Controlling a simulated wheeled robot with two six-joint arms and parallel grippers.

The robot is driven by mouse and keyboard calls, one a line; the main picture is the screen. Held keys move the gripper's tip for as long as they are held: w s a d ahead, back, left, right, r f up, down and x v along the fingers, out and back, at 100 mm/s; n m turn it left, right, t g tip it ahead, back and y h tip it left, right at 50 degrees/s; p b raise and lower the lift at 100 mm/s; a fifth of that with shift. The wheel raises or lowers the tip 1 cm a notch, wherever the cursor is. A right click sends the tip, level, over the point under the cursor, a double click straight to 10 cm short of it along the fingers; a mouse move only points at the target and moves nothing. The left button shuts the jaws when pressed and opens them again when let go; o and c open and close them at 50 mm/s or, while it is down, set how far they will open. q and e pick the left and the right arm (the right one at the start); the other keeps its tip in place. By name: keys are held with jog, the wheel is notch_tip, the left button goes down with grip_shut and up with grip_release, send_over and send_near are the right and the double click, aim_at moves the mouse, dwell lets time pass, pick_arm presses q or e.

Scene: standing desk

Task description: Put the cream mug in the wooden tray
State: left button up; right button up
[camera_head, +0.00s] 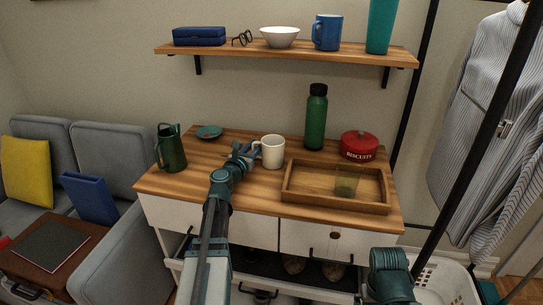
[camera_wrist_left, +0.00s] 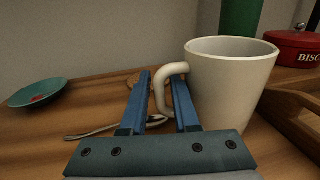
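The cream mug (camera_head: 270,152) stands upright on the wooden desk, left of the wooden tray (camera_head: 300,199). In the left wrist view the mug (camera_wrist_left: 235,85) is large, with its handle toward my left gripper. My left gripper (camera_head: 248,152) is at the mug's left side. In the left wrist view its two blue fingers (camera_wrist_left: 161,85) are apart, one on each side of the handle, with a narrow gap showing. The tray's edge shows at the right of that view. My right arm shows at the bottom right of the head view; its gripper is out of view.
A translucent green glass (camera_head: 346,181) stands in the tray. A green bottle (camera_head: 316,117) and red biscuit tin (camera_head: 359,146) stand behind. A green jug (camera_head: 171,149) and teal dish (camera_head: 209,132) are left. A spoon (camera_wrist_left: 100,130) lies near my left fingers. The tray's left part is clear.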

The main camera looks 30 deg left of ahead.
pick_arm(q)
jog(key=shift+w, duration=0.75)
jog(key=shift+c, duration=0.2)
grip_shut()
dwell(0.6)
